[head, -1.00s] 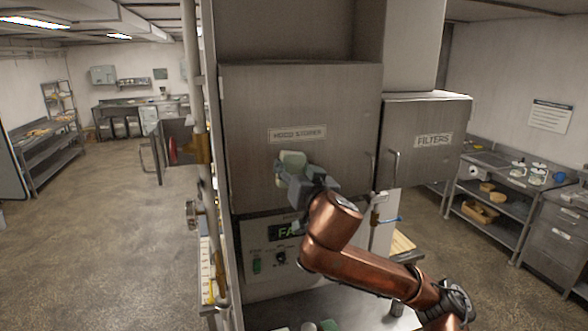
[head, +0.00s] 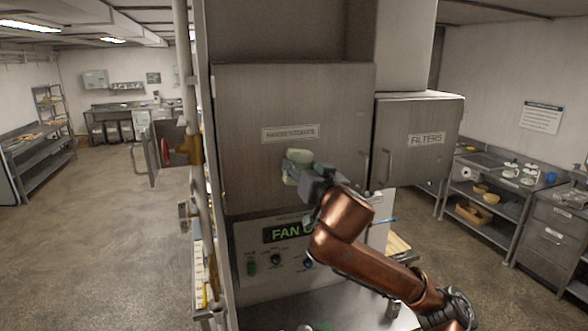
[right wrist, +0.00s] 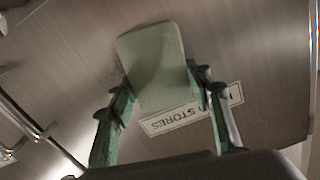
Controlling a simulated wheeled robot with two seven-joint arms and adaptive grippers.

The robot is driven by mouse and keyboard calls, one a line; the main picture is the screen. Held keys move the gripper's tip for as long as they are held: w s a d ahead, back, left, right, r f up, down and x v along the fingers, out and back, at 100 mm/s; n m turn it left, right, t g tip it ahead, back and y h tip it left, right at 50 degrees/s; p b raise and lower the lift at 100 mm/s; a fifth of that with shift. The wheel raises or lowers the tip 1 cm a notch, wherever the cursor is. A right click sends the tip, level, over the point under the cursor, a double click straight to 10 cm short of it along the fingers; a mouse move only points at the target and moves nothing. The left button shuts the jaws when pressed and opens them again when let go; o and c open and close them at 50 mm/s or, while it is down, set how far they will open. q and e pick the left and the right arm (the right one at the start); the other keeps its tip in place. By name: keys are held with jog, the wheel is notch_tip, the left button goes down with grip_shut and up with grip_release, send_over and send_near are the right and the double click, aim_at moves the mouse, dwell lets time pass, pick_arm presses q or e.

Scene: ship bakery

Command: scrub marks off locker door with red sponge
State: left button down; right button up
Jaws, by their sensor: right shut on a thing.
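My right gripper (head: 298,172) is shut on a pale green sponge (head: 300,157), not a red one. It holds the sponge up at the grey metal locker door (head: 245,170), just below the label "HOOD STORES" (head: 290,133). In the right wrist view the sponge (right wrist: 155,50) sits between the green-padded fingers, its flat face toward the door (right wrist: 240,45). I cannot tell whether it touches the door. No marks show clearly on the door; the sponge and gripper hide part of it. No red sponge is in view. My left gripper is not in view.
A "FILTERS" locker (head: 420,140) with a handle stands to the right. A fan control panel (head: 290,283) with knobs is below the door. A vertical pipe with brass fittings (head: 190,150) runs along the left. A shelved counter (head: 485,205) stands farther right.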

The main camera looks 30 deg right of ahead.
aim_at(323, 157)
jog(key=shift+s+d+b, duration=0.3)
jog(key=shift+d+b, duration=0.1)
jog(key=shift+d, duration=0.9)
jog(key=shift+s+d+b, duration=0.25)
jog(key=shift+d+b, duration=0.2)
jog(key=shift+d, duration=0.9)
jog(key=shift+s+d+b, duration=0.3)
jog(key=shift+d+b, duration=0.1)
jog(key=shift+d, duration=0.9)
